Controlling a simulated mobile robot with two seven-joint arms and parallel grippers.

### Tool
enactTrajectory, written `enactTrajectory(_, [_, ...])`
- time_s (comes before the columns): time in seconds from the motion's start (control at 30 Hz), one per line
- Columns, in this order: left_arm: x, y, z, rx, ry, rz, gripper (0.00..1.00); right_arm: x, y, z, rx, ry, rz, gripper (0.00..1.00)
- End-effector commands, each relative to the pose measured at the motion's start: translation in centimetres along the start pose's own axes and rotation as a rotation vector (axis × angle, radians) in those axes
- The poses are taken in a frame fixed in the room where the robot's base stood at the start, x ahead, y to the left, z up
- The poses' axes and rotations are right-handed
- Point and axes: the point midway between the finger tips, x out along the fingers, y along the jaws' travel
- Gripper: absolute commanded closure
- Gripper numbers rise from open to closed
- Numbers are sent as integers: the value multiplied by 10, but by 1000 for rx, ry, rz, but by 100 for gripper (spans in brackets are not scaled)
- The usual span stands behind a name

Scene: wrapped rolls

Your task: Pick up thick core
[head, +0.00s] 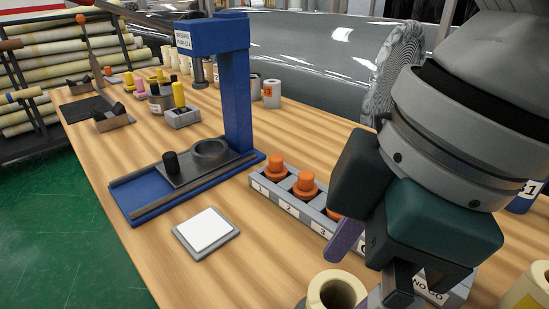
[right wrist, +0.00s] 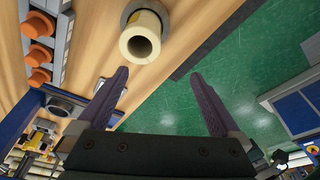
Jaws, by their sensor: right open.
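A thick-walled cream core (head: 313,291) stands upright on the table at the bottom of the head view, its open hole facing up. It also shows in the right wrist view (right wrist: 142,27), seated on a grey round base. My right gripper (right wrist: 161,92) is open with nothing between its purple fingers. In the head view it hangs over the table close to the core, and the core lies beyond the fingertips in the wrist view. A second cream roll (head: 528,288) is cut off at the right edge. My left gripper is not in view.
A numbered grey rack (head: 290,206) holds orange plugs (head: 306,183) left of my right arm. A blue press (head: 237,90) stands behind a white pad (head: 207,229). Small bottles and bins sit farther back. The wood between pad and front edge is clear.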

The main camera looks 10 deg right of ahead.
Motion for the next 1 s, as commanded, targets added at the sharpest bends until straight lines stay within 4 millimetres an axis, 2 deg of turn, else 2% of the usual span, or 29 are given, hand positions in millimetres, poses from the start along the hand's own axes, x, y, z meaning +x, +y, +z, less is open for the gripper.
enactTrajectory(0.03, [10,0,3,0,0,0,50,3,10,7,-23,-39,9,0])
enactTrajectory(0.27, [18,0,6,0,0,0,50,-1,23,24,-59,-138,-3,0])
enactTrajectory(0.5, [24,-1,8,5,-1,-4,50,33,24,29,-59,-141,-6,0])
enactTrajectory(0.67, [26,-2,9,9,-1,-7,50,46,24,30,-60,-139,-6,0])
enactTrajectory(0.9, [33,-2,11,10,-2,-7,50,83,29,32,-59,-140,-6,0])
enactTrajectory(1.0, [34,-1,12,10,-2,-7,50,92,29,33,-61,-140,-3,0])
